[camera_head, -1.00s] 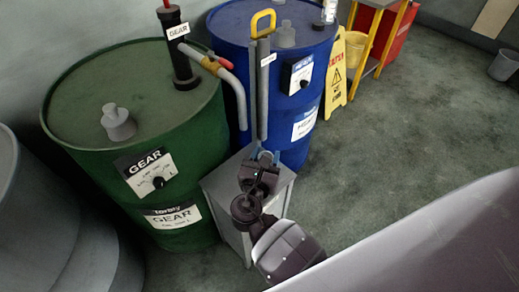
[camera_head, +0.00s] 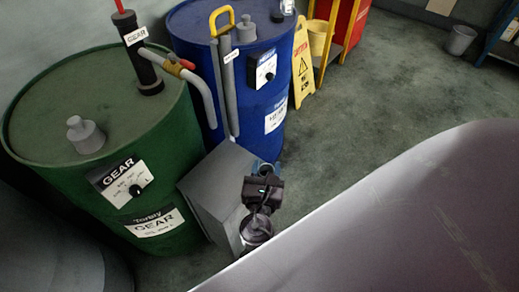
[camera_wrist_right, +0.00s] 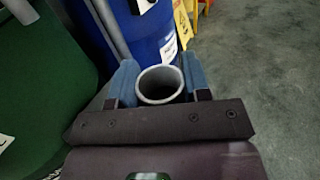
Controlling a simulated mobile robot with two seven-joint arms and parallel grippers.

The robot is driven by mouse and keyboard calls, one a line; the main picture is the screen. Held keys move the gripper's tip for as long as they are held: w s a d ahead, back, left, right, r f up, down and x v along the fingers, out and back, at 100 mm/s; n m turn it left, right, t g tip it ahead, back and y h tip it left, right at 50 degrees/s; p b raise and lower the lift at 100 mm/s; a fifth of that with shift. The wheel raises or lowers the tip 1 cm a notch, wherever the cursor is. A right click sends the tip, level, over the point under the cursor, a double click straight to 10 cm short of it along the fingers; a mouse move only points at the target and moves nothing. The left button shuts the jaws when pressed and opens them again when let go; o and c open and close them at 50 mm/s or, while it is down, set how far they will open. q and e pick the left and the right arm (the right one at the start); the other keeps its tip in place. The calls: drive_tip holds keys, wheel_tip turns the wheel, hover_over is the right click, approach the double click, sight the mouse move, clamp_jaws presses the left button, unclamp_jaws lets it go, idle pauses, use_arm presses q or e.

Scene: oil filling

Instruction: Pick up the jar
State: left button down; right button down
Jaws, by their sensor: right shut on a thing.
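The jar (camera_wrist_right: 160,101) is a grey, round, open-topped vessel. In the right wrist view I look down into its mouth, and it sits between the two blue fingers of my right gripper (camera_wrist_right: 158,84). The gripper is shut on it from both sides. In the head view my right gripper (camera_head: 265,165) is beside the right edge of a grey stand (camera_head: 217,180), and the jar is mostly hidden there. My left gripper is not in view.
A green gear oil drum (camera_head: 75,170) with a pump stands left of the stand. A blue drum (camera_head: 245,100) stands behind it. A yellow warning sign (camera_head: 302,75) and a red cabinet (camera_head: 350,30) are farther back.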

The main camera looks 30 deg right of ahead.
drive_tip(key=shift+s+d, duration=0.25)
drive_tip(key=shift+s, duration=0.4)
drive_tip(key=shift+s+d, duration=0.2)
drive_tip(key=shift+s, duration=0.4)
drive_tip(key=shift+r, duration=0.1)
